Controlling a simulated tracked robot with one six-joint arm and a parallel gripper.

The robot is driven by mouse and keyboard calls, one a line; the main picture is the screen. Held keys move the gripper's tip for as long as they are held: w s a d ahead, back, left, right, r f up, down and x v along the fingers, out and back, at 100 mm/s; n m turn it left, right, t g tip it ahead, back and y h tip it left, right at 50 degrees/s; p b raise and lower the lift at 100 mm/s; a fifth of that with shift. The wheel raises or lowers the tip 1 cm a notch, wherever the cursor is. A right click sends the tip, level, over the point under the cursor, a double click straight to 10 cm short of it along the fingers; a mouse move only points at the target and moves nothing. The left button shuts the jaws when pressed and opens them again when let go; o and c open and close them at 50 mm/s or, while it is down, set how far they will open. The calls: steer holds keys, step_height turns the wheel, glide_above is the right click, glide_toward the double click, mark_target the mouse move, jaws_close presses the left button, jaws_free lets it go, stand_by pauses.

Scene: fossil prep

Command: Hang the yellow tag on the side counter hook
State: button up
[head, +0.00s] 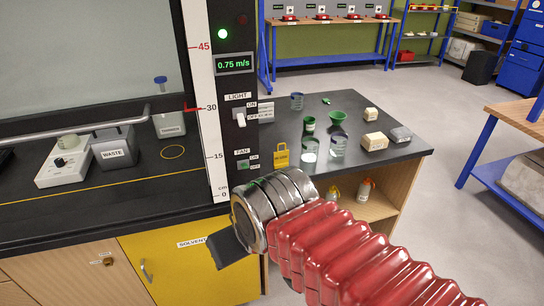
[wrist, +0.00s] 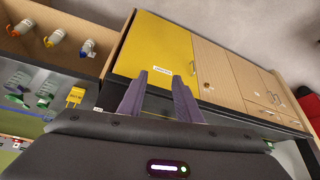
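The yellow tag (head: 281,158) with dark print and a loop at its top is on the dark side counter (head: 385,160), just right of the fume hood's post. It also shows in the wrist view (wrist: 75,96) at the left, well apart from my fingers. I cannot make out the hook in either view. My gripper (wrist: 160,76) has two dark fingers spread apart with nothing between them. The yellow solvent cabinet door (wrist: 158,50) shows beyond them. In the head view my gripper's dark end is low in front of that door, its fingers hidden.
Glass vessels and green funnels (head: 338,140) stand near the tag. Pale blocks (head: 375,141) are at the counter's right. Spray bottles (head: 365,190) are on the shelf below. The hood post (head: 235,110) rises left of the tag. Open floor lies to the right.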

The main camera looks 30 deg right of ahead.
steer(key=shift+w+d, duration=0.1)
steer(key=shift+w, duration=0.2)
